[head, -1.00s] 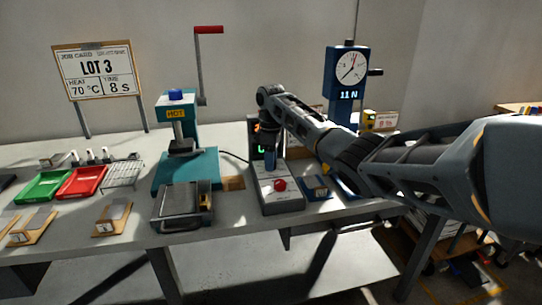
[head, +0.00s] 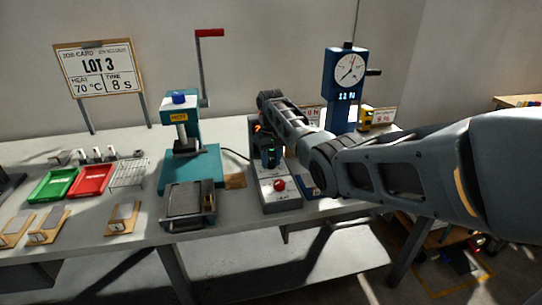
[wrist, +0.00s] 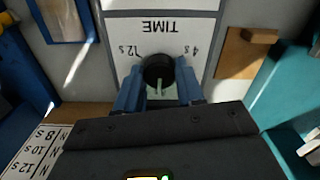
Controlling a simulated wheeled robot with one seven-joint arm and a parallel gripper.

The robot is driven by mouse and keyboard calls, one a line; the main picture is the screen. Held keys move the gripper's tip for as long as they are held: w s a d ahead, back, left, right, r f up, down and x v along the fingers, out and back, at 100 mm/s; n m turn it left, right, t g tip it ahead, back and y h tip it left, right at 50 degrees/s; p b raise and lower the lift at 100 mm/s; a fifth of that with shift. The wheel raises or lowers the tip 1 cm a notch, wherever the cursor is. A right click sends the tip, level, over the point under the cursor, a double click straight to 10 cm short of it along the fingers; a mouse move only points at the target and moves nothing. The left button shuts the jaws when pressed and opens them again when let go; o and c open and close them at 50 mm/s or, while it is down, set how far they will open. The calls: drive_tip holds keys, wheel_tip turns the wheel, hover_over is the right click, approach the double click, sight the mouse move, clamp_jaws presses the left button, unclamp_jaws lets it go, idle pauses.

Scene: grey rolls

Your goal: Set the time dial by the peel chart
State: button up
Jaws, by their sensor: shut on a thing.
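My gripper (wrist: 160,92) is shut on the black time dial (wrist: 157,68), with blue fingers on both sides of it. A pale line on the dial points down in the wrist view, away from the upside-down word TIME. Upside-down 12 s and 4 s marks show left and right of the dial. In the head view my gripper (head: 271,154) is over the grey control box (head: 280,202), which has a red button (head: 279,184). A chart (wrist: 33,151) with 8 s, 10 s, 12 s rows and N marks shows partly at the wrist view's lower left.
The job card (head: 98,74) reads LOT 3, 70 °C, 8 s. A teal press (head: 190,165) stands left of the box. A blue dial gauge (head: 343,88) stands behind, its display seeming to read 11 N. Green (head: 53,184) and red (head: 92,180) trays lie left.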

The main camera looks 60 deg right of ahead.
sight(271, 161)
drive_tip(key=m+p, duration=0.1)
drive_tip(key=m, duration=0.4)
drive_tip(key=shift+r+m, duration=0.1)
drive_tip(key=shift+m, duration=0.2)
drive_tip(key=m, duration=0.5)
drive_tip(key=shift+m, duration=0.3)
drive_tip(key=o, duration=1)
drive_tip(key=shift+o, duration=0.2)
wheel_tip(271, 161, up, 8)
drive_tip(key=shift+f, duration=0.15)
drive_tip(key=shift+s, duration=0.1)
